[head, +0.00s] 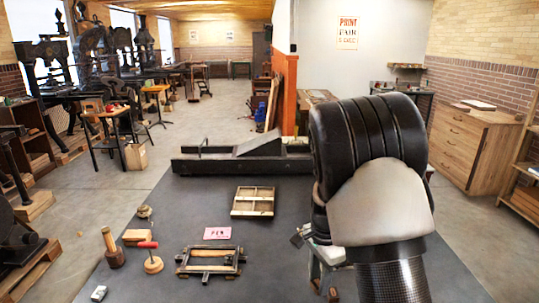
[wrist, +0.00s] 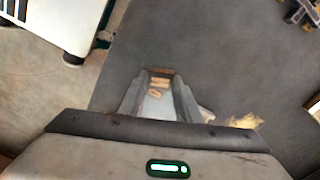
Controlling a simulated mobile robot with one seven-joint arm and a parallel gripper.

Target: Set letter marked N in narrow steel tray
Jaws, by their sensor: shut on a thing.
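My gripper (wrist: 158,95) is in the middle of the wrist view, shut on a small grey block (wrist: 155,106) with tan marks on its end. The marks look like a letter, but I cannot read it surely. The block is held above the dark table. In the head view my arm covers most of the gripper, and only grey parts show left of it. I cannot make out a narrow steel tray in either view; my arm hides part of the table.
A long black press bed (head: 240,165) stands behind.

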